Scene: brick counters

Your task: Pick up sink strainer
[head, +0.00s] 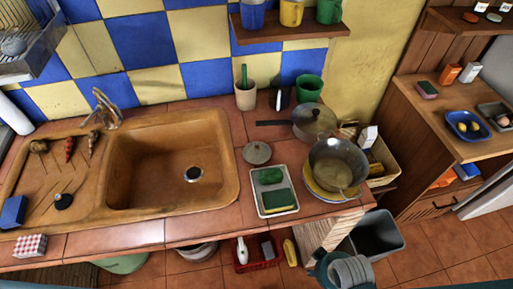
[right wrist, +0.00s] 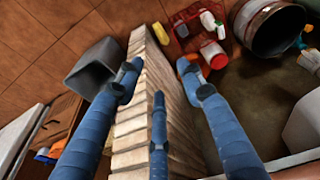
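A small dark round piece with a knob (head: 63,200) stands on the sink's ribbed drainboard at the left in the head view. It may be the sink strainer, but it is too small to be sure. A round drain fitting with a pale rim and dark centre (head: 194,174) sits in the basin floor of the brown sink (head: 226,140). My right gripper (right wrist: 157,72) has its blue fingers spread open and empty, pointing toward the counter's brick end. In the head view, part of my right arm (head: 346,270) shows low at the right, away from the sink. My left gripper is not in view.
A grey lid-like disc (head: 257,153), a tray with sponges (head: 274,208), a wok (head: 338,165) and a lidded pan (head: 314,122) crowd the counter right of the sink. A faucet (head: 105,110) rises behind it. A grey bin (head: 376,235) stands on the floor.

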